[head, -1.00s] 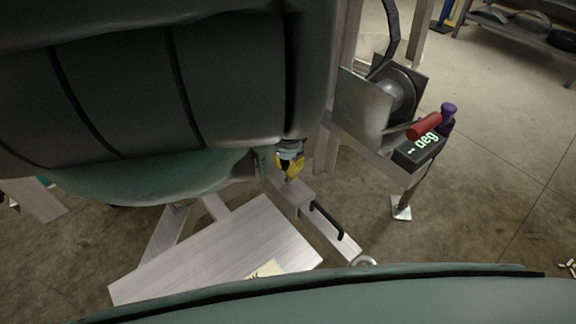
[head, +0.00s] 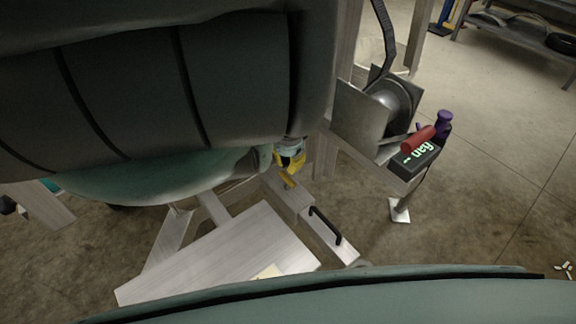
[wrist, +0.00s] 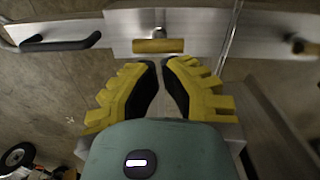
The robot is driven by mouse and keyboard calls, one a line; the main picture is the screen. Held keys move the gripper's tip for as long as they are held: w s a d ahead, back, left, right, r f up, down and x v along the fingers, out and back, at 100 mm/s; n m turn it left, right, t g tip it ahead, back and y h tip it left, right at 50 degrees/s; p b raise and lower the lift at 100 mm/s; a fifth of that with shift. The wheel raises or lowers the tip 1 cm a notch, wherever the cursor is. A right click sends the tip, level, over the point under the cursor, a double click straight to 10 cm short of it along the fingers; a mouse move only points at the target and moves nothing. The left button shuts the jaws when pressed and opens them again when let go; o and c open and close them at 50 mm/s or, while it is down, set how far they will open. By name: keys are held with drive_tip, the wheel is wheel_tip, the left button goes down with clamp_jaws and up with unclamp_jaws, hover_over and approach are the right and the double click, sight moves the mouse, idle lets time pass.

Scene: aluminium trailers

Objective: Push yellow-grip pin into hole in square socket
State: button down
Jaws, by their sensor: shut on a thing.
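The yellow-grip pin (wrist: 158,46) shows in the wrist view as a short yellow bar just beyond my fingertips, across a pale metal block. My gripper (wrist: 162,64) has yellow fingers with black pads; it is shut on the pin, though the contact is hard to make out. The square socket appears to be the pale metal block (wrist: 118,22) on the beam; its hole is hidden. In the head view my gripper (head: 290,165) is over the trailer beam, partly hidden by my arm.
A black handle (head: 325,225) is on the beam beside the block. A winch (head: 390,103) and a dark box with a lit display (head: 416,158), red and purple grips above it, stand to the right. Another yellow piece (wrist: 303,47) shows at the wrist view's right edge. A flat plate (head: 215,260) lies in front.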

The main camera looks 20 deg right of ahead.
wheel_tip(320, 180, up, 4)
drive_tip(key=shift+w+a+f, duration=0.1)
drive_tip(key=shift+a, duration=0.05)
drive_tip(key=shift+r, duration=1.2)
